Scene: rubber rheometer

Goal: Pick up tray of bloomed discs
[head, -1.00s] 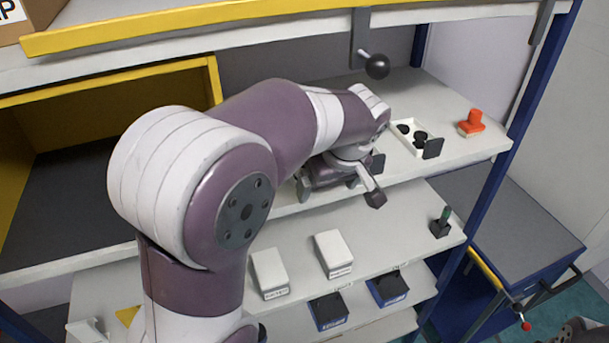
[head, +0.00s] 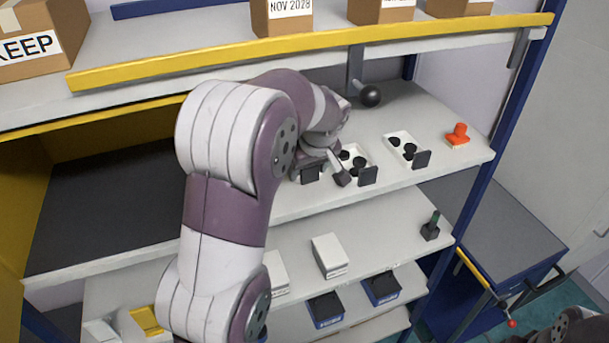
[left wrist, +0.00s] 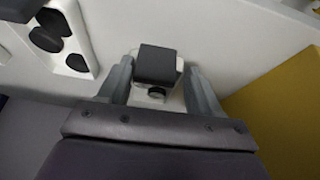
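My left gripper (left wrist: 158,88) is open in the left wrist view, with one finger on each side of the dark grey tab of a white tray (left wrist: 174,98). Small gaps show between fingers and tab. A dark disc (left wrist: 156,92) shows in this tray; the rest is hidden. In the head view the tab (head: 310,174) shows below the gripper, and the arm hides the tray. Two more white trays with black discs and dark tabs, a middle one (head: 345,146) and a right one (head: 390,137), stand to the right. I cannot tell which discs are bloomed. My right gripper is not in view.
The trays stand on a white shelf (head: 450,165), with an orange-red object (head: 458,135) at its right. A black ball knob (head: 370,96) hangs above. A yellow-walled bay (head: 22,200) lies left. White boxes (head: 329,255) stand on the shelf below.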

